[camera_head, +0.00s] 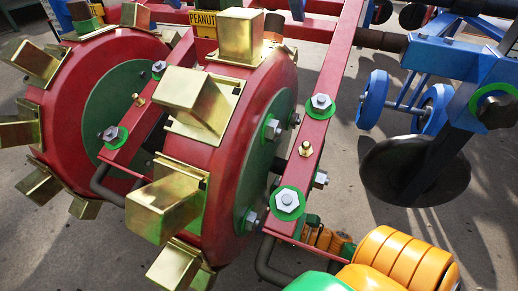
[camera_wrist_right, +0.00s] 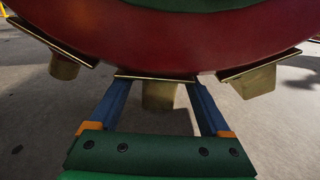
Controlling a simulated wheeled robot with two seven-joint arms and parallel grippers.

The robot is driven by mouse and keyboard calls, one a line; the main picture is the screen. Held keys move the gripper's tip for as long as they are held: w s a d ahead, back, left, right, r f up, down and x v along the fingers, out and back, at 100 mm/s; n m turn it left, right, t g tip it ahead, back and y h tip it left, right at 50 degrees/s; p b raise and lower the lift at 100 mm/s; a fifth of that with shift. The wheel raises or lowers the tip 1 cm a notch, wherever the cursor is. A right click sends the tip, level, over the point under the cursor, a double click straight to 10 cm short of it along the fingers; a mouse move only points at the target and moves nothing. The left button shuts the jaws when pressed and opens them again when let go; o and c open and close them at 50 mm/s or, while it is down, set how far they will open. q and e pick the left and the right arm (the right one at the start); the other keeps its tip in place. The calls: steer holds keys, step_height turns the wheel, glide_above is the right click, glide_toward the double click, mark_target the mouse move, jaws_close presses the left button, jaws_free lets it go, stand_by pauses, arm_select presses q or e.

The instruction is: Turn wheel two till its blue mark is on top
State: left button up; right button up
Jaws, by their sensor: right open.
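Two red punch wheels with green hub discs and brass box-shaped punches around their rims stand side by side in the head view, a left wheel (camera_head: 62,135) and a nearer right wheel (camera_head: 222,165). I cannot tell which one is wheel two. No blue mark shows on the visible rims. My right gripper (camera_wrist_right: 162,92) is open under a red wheel (camera_wrist_right: 150,45). Its two blue fingers stand on either side of a brass punch (camera_wrist_right: 159,97), with gaps showing; contact is unclear. In the head view its fingertips are hidden behind the frame. My left gripper is out of view.
A red frame bar (camera_head: 322,90) with bolts runs along the right wheel's side. A blue planter unit (camera_head: 435,55) with small blue wheels and a dark disc (camera_head: 390,172) stands at the right. A yellow "PEANUT" sign (camera_head: 203,18) is at the back. Grey floor lies below.

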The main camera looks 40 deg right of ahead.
jaws_close()
steer(key=w+d+n, duration=0.1)
steer(key=d, duration=0.1)
steer(key=w+d+r+n, duration=0.1)
steer(key=d+n, duration=0.1)
steer(key=d, duration=0.1)
steer(key=w+d+r+n, duration=0.1)
steer(key=w+d+n, duration=0.1)
steer(key=d, duration=0.1)
steer(key=shift+w, duration=0.1)
steer(key=shift+w+d+r+n, duration=0.15)
steer(key=shift+d+r+n, duration=0.1)
steer(key=shift+d, duration=0.1)
steer(key=shift+w+d+r+n, duration=0.1)
steer(key=shift+w+d+n, duration=0.05)
steer(key=shift+d+n, duration=0.15)
jaws_free()
